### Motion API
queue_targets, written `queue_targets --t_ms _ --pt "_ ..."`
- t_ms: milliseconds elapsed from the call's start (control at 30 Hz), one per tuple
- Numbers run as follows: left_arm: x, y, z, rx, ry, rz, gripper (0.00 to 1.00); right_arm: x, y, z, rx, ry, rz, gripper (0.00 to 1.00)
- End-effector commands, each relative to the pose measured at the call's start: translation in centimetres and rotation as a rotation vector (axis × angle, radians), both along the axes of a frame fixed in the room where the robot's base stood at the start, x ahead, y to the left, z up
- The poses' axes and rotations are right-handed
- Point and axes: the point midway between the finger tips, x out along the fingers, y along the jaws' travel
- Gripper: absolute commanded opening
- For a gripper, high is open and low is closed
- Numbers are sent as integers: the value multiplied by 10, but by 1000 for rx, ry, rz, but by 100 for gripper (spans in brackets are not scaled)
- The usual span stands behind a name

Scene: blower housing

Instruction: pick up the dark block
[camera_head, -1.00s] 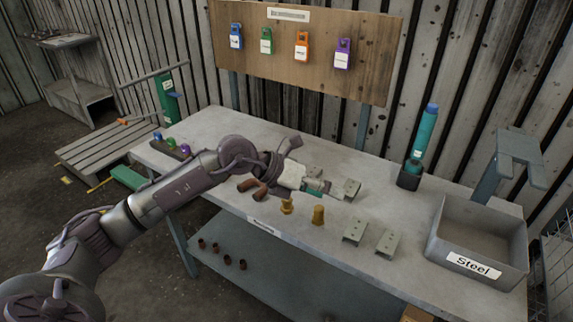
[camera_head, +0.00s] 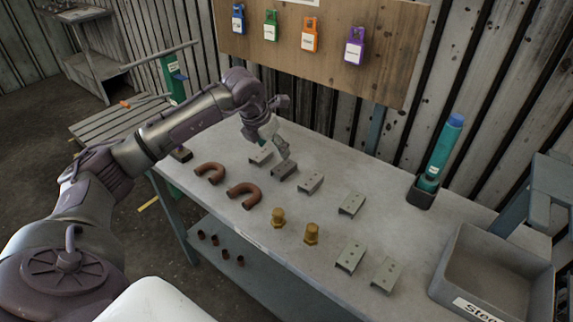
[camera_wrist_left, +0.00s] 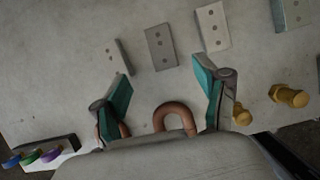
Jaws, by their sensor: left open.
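The dark block (camera_head: 285,170) lies flat on the grey workbench, between two lighter metal blocks, a left one (camera_head: 261,154) and a right one (camera_head: 310,182). My left gripper (camera_head: 272,142) is open and empty, with teal-padded fingers just above and behind the block in the head view. Its spread fingers (camera_wrist_left: 157,85) also show in the wrist view, apart from the block. My right gripper is not in view.
Two copper U-pipes (camera_head: 243,195), two brass fittings (camera_head: 311,233) and several light metal blocks (camera_head: 350,256) lie nearby on the workbench (camera_head: 300,265). A grey steel bin (camera_head: 490,270) and a teal bottle (camera_head: 441,150) stand to the right. A board with colored tags (camera_head: 340,45) rises behind.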

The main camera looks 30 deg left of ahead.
Motion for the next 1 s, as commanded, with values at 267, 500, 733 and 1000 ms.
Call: queue_targets --t_ms 267,500,733,1000 --pt "17 -3 -41 -3 0 1 73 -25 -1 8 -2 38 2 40" --pt "23 -5 -58 -2 3 -1 73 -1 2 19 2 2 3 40" --pt "34 -6 -89 -2 0 0 73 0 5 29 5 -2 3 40" --pt "37 -6 -96 -1 -2 0 73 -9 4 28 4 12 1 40"
